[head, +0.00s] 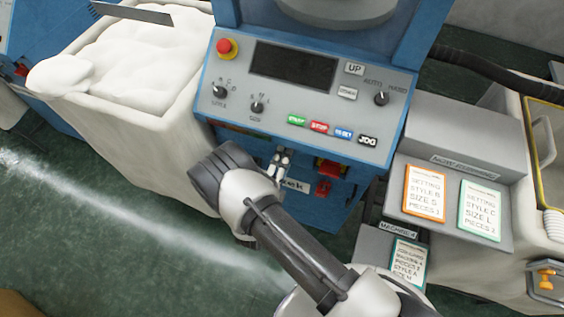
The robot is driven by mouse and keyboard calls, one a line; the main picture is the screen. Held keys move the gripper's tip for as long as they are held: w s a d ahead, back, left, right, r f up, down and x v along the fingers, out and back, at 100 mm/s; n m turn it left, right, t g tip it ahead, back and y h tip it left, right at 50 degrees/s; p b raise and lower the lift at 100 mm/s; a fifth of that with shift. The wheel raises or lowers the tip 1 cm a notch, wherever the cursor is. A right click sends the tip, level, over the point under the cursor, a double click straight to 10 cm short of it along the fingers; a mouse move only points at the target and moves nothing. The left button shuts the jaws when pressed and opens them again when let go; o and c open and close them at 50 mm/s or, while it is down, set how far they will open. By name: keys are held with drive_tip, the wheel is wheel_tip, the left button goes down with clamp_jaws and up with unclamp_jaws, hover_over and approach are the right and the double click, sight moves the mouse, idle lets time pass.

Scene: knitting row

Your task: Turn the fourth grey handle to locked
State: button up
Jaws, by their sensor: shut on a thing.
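My gripper (280,160) shows only as small pale and dark fingers at the blue front of the machine, just under its sloping control panel. The dark wrist and the arm hide the rest of it. The fingers are shut at a grey handle, which they cover almost wholly; its turn angle cannot be made out. Red parts (329,168) and (323,188) sit on the blue front right of the fingers. A small white label (296,186) sits below them. Which handle is the fourth cannot be read here.
The grey control panel (330,92) has a red stop button (226,47), knobs and coloured keys. A white bin (150,140) heaped with white material stands left. A grey stand (455,205) with setting cards is right. Green floor is open at lower left.

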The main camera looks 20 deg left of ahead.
drive_tip(key=shift+n, duration=1.2)
drive_tip(key=o, duration=1)
drive_tip(key=s+a, duration=0.1)
drive_tip(key=s, duration=1.1)
